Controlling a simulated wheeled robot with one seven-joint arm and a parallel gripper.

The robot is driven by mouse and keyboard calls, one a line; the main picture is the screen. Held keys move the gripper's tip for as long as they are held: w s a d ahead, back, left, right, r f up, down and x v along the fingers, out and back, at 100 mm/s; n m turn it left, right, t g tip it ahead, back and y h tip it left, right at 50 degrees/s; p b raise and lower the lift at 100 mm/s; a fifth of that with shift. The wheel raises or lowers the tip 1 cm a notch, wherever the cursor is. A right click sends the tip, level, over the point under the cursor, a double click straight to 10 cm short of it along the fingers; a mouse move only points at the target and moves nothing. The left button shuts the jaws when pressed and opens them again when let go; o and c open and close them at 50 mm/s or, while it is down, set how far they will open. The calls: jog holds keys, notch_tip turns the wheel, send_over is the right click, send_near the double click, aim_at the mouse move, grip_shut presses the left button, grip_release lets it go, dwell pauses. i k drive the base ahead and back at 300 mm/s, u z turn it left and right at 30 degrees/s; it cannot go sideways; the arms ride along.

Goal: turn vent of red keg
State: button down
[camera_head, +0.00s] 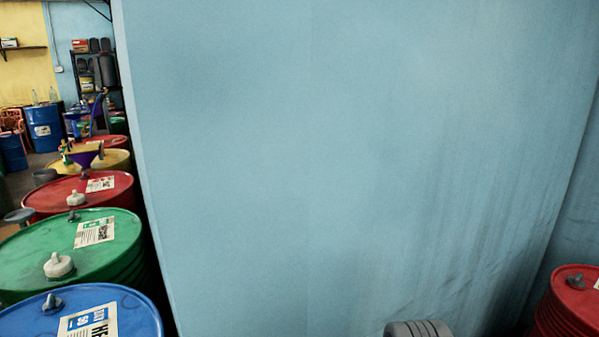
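A red keg (556,318) stands at the bottom right, partly cut off by the picture's edge. A small grey vent or tap (576,281) sits on its top. Another red keg (50,196) stands in the row at the left, behind a green drum, with a white cap (76,199) and a paper label on its lid. A third red drum (112,141) shows farther back. The view does not show which red keg is meant. My gripper is not in view.
A large light-blue wall (350,150) fills the middle. At the left stand a blue drum (40,325) in front, a green drum (35,245) and a yellow drum (118,161) with a purple funnel (84,156). Shelves (97,62) and blue drums are farther back.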

aim_at(575, 282)
jog(key=z, duration=1.85)
